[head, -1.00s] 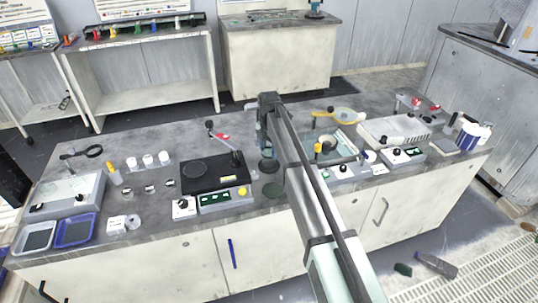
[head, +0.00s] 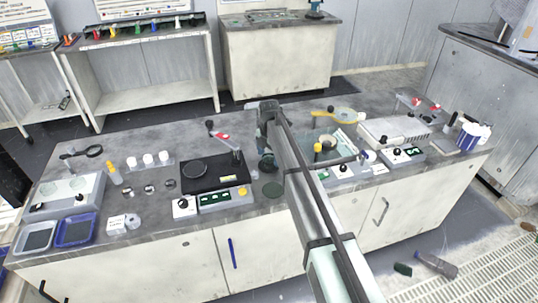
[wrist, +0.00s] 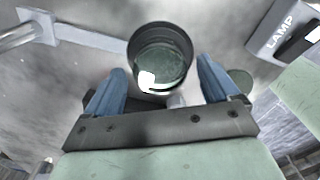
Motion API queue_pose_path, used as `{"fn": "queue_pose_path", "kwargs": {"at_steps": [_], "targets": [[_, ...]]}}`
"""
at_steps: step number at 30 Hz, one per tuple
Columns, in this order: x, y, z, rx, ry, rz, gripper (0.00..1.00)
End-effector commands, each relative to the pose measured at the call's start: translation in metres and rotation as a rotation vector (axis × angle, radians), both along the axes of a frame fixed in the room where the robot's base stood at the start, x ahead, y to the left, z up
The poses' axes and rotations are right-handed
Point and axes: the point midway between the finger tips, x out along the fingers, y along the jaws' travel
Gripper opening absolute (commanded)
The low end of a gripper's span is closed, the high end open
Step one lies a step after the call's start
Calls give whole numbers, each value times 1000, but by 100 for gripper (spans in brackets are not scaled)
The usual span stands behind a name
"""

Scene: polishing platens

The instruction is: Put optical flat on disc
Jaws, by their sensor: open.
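A short dark round piece with a green glassy face, which looks like the optical flat (wrist: 162,55), lies just beyond my fingertips in the wrist view. It is also a dark round shape (head: 267,164) on the bench in the head view, partly beside my arm. My gripper (wrist: 163,72) is open, with one blue finger on each side of its near edge; I see no contact. A flat dark green disc (head: 272,189) lies on the bench nearer the front, and also shows right of my gripper in the wrist view (wrist: 240,80).
A bluish basin (head: 338,147) and a white control box (head: 394,132) stand to the right of my arm. A lamp-labelled box (wrist: 287,30) is at the wrist view's upper right.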

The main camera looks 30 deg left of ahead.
Motion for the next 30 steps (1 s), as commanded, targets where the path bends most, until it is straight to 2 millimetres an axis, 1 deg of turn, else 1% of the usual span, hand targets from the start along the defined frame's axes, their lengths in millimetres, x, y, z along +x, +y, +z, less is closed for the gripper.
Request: {"fn": "queue_pose_path", "kwargs": {"at_steps": [7, 11, 14, 24, 30], "targets": [[0, 0, 2, 0, 0, 0, 88], [0, 0, 11, 1, -1, 0, 88], [0, 0, 27, 2, -2, 0, 88], [1, 0, 89, 1, -1, 0, 88], [0, 0, 113, 0, 0, 0, 88]]}}
